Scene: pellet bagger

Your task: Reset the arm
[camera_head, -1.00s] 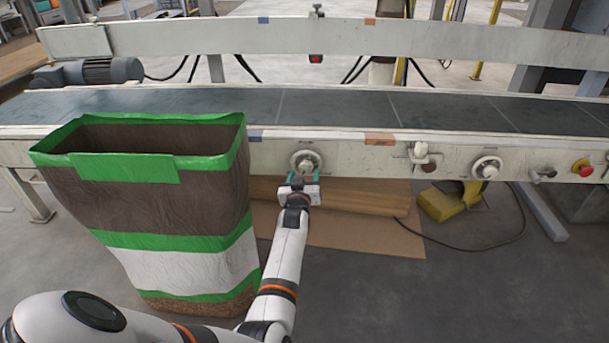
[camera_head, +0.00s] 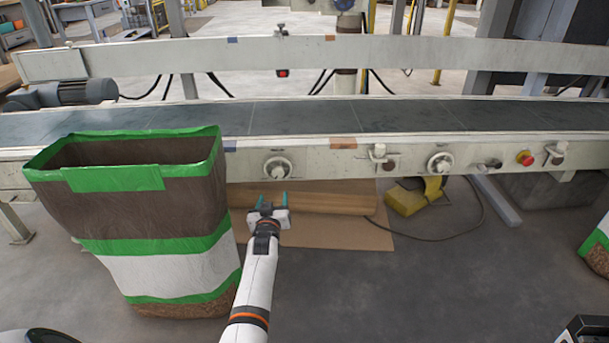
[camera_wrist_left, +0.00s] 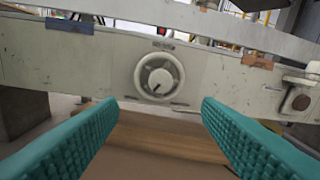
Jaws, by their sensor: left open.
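My left gripper (camera_head: 272,201) is open and empty. It is below and in front of a round white dial (camera_head: 278,167) on the conveyor's front panel, apart from it. In the left wrist view the two teal fingers stand wide apart (camera_wrist_left: 160,125), with the dial (camera_wrist_left: 159,77) beyond them, between and above the tips. My left arm (camera_head: 254,290) reaches in from the bottom. Only a small dark part at the bottom right corner may belong to my right arm; the right gripper does not show.
A tall open brown, white and green bag (camera_head: 165,220) stands just left of my left arm. The conveyor (camera_head: 330,118) runs across the back. More controls and a red button (camera_head: 525,158) sit to the right. A yellow pedal (camera_head: 405,200) and cable lie on the floor. Another bag (camera_head: 597,257) shows at the right edge.

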